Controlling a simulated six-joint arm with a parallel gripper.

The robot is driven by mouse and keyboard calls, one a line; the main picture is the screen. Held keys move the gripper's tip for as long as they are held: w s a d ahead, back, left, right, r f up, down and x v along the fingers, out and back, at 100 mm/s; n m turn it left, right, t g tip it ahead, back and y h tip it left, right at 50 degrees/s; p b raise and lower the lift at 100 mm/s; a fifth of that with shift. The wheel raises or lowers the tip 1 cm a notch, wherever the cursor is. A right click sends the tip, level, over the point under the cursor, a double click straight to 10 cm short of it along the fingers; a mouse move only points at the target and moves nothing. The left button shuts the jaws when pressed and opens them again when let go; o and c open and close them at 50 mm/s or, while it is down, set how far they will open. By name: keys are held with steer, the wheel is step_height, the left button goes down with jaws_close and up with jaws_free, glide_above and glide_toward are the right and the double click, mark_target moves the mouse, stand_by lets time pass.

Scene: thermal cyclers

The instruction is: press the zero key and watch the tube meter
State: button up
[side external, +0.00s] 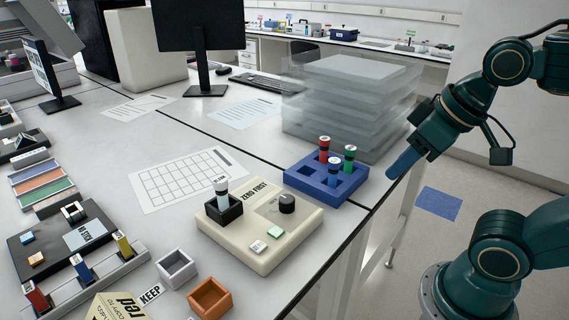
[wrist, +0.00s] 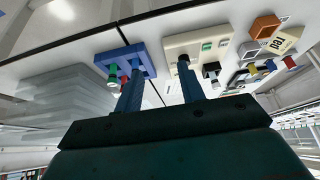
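The beige tube meter (side external: 262,225), marked "ZERO FIRST", sits near the table's front edge. It has a black knob (side external: 287,203), a pale key (side external: 258,247) and a green key or window (side external: 275,232); I cannot read which is the zero key. My gripper (side external: 400,168) is right of the meter and blue rack, around the table edge and apart from the meter. In the wrist view its blue fingers (wrist: 160,69) are spread with nothing held between them; the meter (wrist: 198,43) is beyond them.
A blue rack (side external: 326,180) with red-, blue- and green-capped tubes stands between the meter and my gripper. Clear stacked boxes (side external: 350,105) are behind it. White and orange cups (side external: 209,298) and a sorting tray (side external: 70,240) lie left of the meter. A grid sheet (side external: 187,178) lies flat.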

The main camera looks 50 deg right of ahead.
jaws_close()
stand_by(1.5)
